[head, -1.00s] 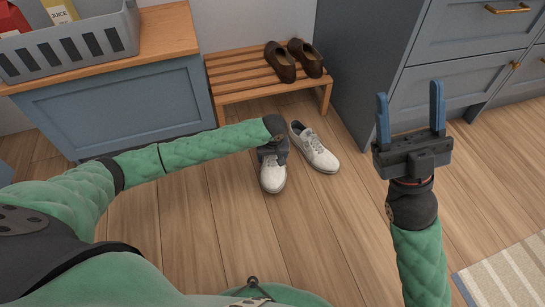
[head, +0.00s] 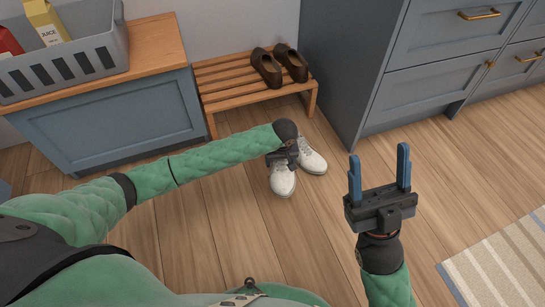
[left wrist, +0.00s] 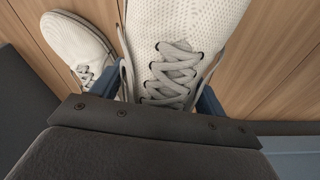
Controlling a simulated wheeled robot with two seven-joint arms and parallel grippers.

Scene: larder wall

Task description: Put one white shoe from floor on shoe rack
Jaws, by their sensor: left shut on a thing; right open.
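Two white shoes are at the floor in front of the rack. The near white shoe (head: 283,182) is under my left gripper (head: 283,157), partly hidden by it. In the left wrist view this shoe (left wrist: 180,35) lies between the blue fingers of the left gripper (left wrist: 155,90), which is shut on it across the laces. The other white shoe (head: 312,156) is just behind to the right, and also shows in the left wrist view (left wrist: 75,40). The wooden shoe rack (head: 222,80) stands against the wall. My right gripper (head: 380,175) is open, empty and raised.
A pair of brown shoes (head: 267,68) sits on the right part of the rack; its left part is bare. A blue bench cabinet (head: 110,115) with a grey basket (head: 65,65) stands left, blue drawers (head: 430,75) right. A striped rug (head: 505,265) lies at lower right.

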